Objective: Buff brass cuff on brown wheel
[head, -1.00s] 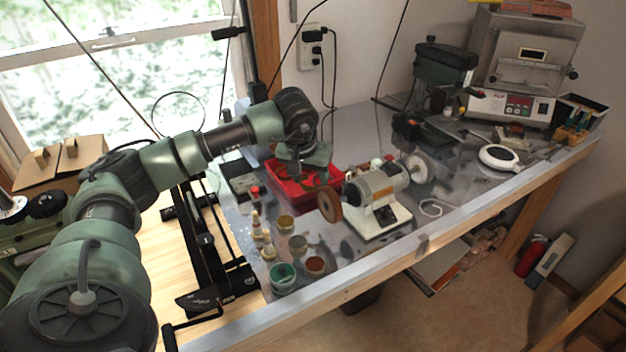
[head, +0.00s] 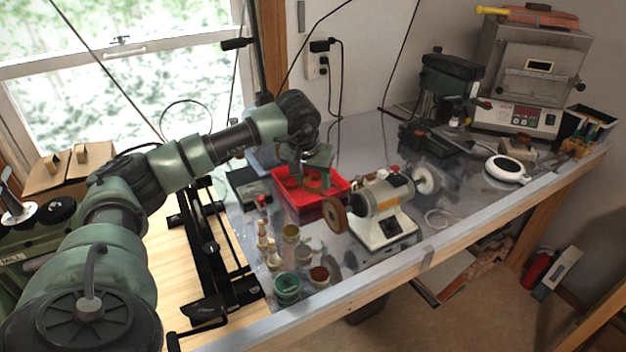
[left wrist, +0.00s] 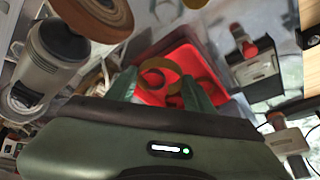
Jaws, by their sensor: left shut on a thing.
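My left gripper (head: 310,181) hangs over the red tray, its fingers pointing down. In the left wrist view the gripper (left wrist: 160,88) is shut on the brass cuff (left wrist: 160,65), a ring-shaped band between the fingertips. In the head view the cuff is hard to tell from the tray's contents. The brown wheel (head: 336,214) is on the left end of the grey bench grinder (head: 385,198). It also shows at the top left of the left wrist view (left wrist: 92,14). The cuff is apart from the wheel, behind and left of it in the head view. My right gripper is not in view.
The red tray (head: 289,212) lies under the gripper. Several small jars and bottles (head: 287,288) stand left of the grinder. A white wheel (head: 427,179) is on its other end. A drill press (head: 446,85) and kiln (head: 530,70) stand at the back right.

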